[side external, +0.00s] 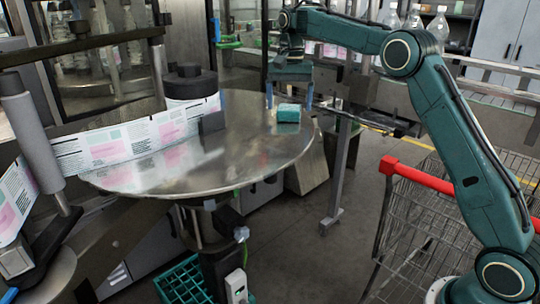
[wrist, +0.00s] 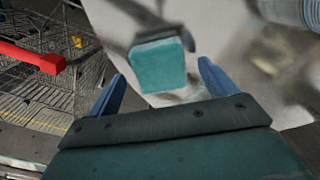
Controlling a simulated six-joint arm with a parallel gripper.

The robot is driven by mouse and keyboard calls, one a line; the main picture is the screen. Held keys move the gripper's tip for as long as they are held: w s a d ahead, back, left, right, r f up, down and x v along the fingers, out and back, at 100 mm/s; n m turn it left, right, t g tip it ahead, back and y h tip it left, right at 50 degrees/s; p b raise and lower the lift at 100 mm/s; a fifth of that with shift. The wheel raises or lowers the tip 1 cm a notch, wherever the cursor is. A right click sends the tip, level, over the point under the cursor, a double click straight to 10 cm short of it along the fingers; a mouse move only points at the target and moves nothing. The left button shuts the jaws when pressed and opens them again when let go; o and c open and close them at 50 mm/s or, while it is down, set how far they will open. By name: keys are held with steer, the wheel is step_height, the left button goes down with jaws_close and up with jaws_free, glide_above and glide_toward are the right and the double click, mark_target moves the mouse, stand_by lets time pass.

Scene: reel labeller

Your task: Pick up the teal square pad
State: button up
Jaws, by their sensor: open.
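The teal square pad (side external: 289,113) lies on the round metal table (side external: 235,150), close to its right edge in the side view. In the wrist view the teal pad (wrist: 158,66) sits ahead of the fingertips, between the lines of the two fingers. My gripper (side external: 289,97) is just above the pad, with its blue fingers pointing down and apart. In the wrist view my gripper (wrist: 158,82) is open, and its fingers show to the left and right with nothing between them. I cannot tell the exact gap between fingertips and pad.
A label strip (side external: 135,140) runs along the table's left side past a black-capped roller (side external: 190,85). A shopping cart with a red handle (side external: 415,175) stands at the right, below my arm. A metal rail (side external: 360,115) lies just right of the table. The table's middle is clear.

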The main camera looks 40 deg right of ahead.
steer(key=shift+f, duration=1.1)
steer(key=shift+c, duration=0.3)
steer(key=c, duration=1)
